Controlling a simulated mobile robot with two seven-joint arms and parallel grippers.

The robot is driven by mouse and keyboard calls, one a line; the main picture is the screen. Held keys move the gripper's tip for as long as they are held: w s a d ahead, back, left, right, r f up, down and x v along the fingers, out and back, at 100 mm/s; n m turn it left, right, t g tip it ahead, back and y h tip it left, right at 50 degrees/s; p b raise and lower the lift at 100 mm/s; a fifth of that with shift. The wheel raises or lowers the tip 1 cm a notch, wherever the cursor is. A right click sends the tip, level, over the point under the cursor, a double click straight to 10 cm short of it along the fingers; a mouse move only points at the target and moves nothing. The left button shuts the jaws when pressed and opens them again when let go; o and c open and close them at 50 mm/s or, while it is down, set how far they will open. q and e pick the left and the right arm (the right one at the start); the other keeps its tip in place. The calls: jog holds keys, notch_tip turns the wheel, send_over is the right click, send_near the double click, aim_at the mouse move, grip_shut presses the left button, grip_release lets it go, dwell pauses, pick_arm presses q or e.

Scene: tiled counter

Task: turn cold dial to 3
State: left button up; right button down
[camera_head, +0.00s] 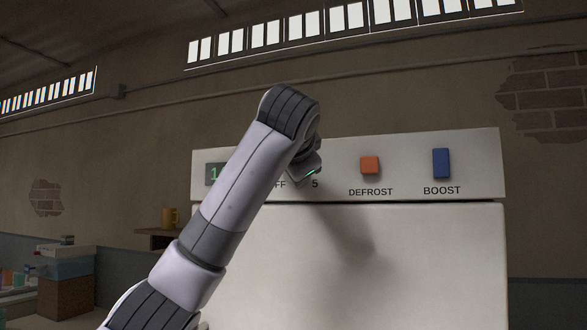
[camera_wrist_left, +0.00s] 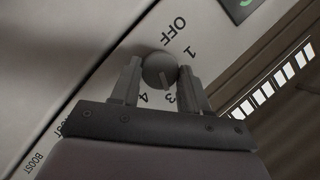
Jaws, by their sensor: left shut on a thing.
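The round grey cold dial (camera_wrist_left: 158,70) is on the white panel in the left wrist view, with OFF, 1, 3 and 4 legible around it. The finger at right covers the place between 1 and 3. My left gripper (camera_wrist_left: 159,78) has its two fingers on either side of the dial and is shut on it. A faint line on the dial's face seems to point toward the 3. In the head view my left arm and gripper (camera_head: 306,165) hide the dial. A small display (camera_head: 214,174) left of the arm shows a green 1. My right gripper is out of view.
An orange DEFROST button (camera_head: 369,165) and a blue BOOST switch (camera_head: 441,163) sit on the panel to the right of my gripper. A plain white front (camera_head: 440,260) lies below.

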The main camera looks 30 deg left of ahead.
pick_arm(q)
jog(key=o, duration=1)
jog(key=shift+o, duration=0.2)
jog(key=b+v, duration=0.2)
jog(key=v, duration=0.5)
